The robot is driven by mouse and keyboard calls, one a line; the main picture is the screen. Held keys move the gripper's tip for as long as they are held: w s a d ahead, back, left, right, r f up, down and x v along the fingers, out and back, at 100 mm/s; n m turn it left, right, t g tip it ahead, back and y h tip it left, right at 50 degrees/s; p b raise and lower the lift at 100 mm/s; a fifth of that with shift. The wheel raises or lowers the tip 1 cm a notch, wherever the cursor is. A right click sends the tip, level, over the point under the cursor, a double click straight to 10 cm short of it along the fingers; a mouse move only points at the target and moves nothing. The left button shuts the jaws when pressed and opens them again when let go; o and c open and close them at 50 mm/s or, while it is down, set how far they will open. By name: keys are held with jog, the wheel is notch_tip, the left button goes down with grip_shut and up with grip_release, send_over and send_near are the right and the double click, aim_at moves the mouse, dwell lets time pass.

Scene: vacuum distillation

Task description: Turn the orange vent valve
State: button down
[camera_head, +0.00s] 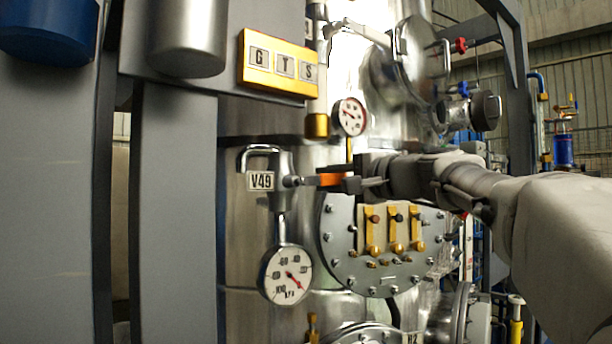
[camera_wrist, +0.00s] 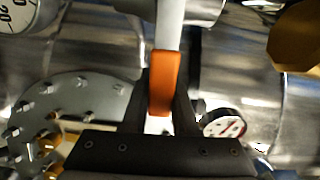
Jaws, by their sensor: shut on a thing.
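The orange vent valve handle (camera_head: 331,180) sticks out to the right from the valve fitting by the V49 tag (camera_head: 260,181). In the wrist view the orange handle (camera_wrist: 163,82) runs down between my two dark fingers, with a grey stem above it. My gripper (camera_head: 352,184) reaches in from the right and is shut on the handle's outer end. It also shows in the wrist view (camera_wrist: 163,105), with a finger on each side of the handle. The finger contact is partly hidden in the head view.
A large pressure gauge (camera_head: 286,275) hangs below the valve and a small gauge (camera_head: 350,116) is above my gripper. A bolted round flange (camera_head: 343,265) with brass clamps lies just below my arm. A grey column (camera_head: 176,215) stands at left.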

jog(key=shift+f+m, duration=0.35)
jog(key=shift+m, duration=0.05)
jog(key=shift+f, duration=0.1)
jog(key=c, duration=0.7)
grip_release()
jog(key=b+v, duration=0.2)
jog(key=v, duration=1.5)
jog(key=shift+s+d, duration=0.2)
